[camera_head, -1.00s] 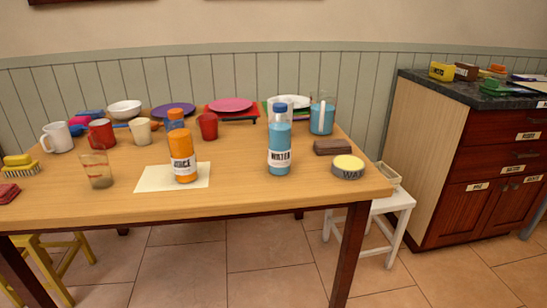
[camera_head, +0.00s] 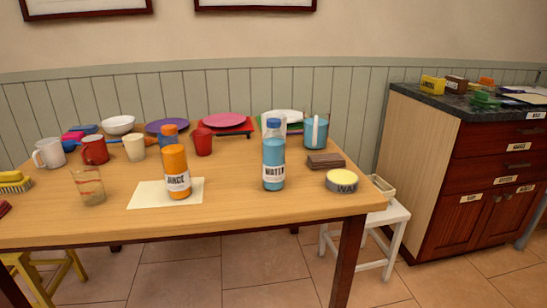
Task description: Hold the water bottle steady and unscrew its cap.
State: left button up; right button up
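The water bottle (camera_head: 273,160) stands upright on the right half of the wooden table (camera_head: 230,212). It is clear with blue liquid and a white label reading WATER. Neither of my grippers shows in the head view, and nothing touches the bottle.
An orange juice bottle (camera_head: 175,170) stands on a paper sheet (camera_head: 146,195) left of the water bottle. A wax tin (camera_head: 341,182), a brown block (camera_head: 325,161) and a blue pitcher (camera_head: 315,133) are to its right. Mugs and plates fill the back left. The front edge is clear.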

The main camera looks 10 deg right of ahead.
aim_at(274, 142)
jog(key=i+l+u, duration=0.25)
jog(key=l, duration=0.4)
jog(key=i+l+u, duration=0.1)
jog(key=i+l, duration=0.15)
jog(key=i+l+u, duration=0.1)
jog(key=l, duration=0.35)
jog(key=i+l+u, duration=0.15)
jog(key=l, duration=0.2)
